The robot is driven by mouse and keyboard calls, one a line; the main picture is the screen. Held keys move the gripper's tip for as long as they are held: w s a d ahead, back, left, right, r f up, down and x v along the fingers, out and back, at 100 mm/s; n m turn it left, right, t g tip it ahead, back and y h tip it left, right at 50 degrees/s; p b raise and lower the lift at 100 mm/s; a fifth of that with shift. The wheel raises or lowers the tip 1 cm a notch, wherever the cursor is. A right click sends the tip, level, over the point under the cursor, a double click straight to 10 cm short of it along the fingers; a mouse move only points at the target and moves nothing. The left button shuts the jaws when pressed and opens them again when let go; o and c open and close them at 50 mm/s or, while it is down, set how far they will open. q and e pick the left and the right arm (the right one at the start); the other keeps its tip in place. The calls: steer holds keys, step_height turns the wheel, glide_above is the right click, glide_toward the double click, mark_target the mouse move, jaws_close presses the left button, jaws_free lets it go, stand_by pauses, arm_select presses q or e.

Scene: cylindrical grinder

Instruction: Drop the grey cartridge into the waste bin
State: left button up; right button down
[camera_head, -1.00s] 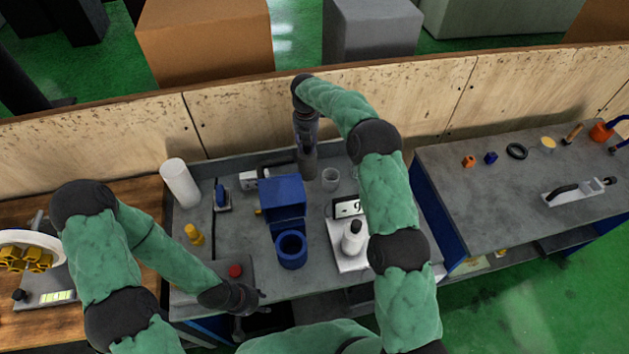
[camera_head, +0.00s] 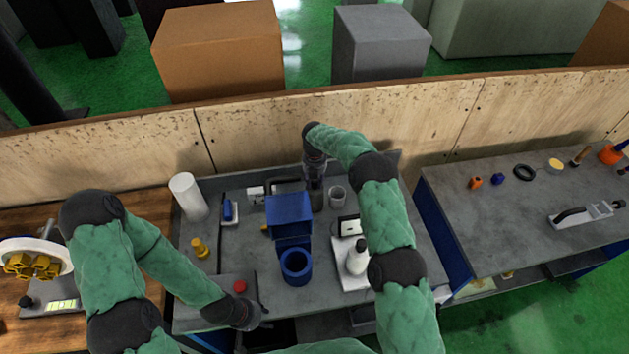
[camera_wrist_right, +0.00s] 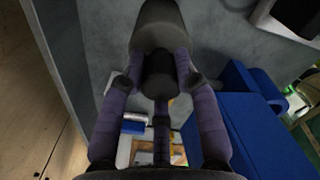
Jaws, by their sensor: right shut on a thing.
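My right gripper (camera_wrist_right: 158,85) is shut on a dark grey cylinder, the grey cartridge (camera_wrist_right: 158,35), in the right wrist view. In the head view this gripper (camera_head: 315,172) points down behind the blue box-shaped unit, with the cartridge (camera_head: 317,200) below it at the bench; whether it touches the bench is unclear. A round blue open container (camera_head: 296,266) stands in front of the blue unit (camera_head: 289,213); I cannot tell whether it is the waste bin. My left gripper (camera_head: 248,314) is low at the bench's front edge, its fingers too dark to read.
A grey cup (camera_head: 337,195) stands just right of the cartridge. A white bottle (camera_head: 357,257) stands on a pale device to the right. A white roll (camera_head: 188,197) and a yellow piece (camera_head: 199,247) are at left. A wooden panel (camera_head: 250,138) closes the bench's back.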

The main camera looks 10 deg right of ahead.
steer(key=shift+f, duration=0.1)
steer(key=c, duration=0.9)
jaws_free()
steer(key=shift+s, duration=0.1)
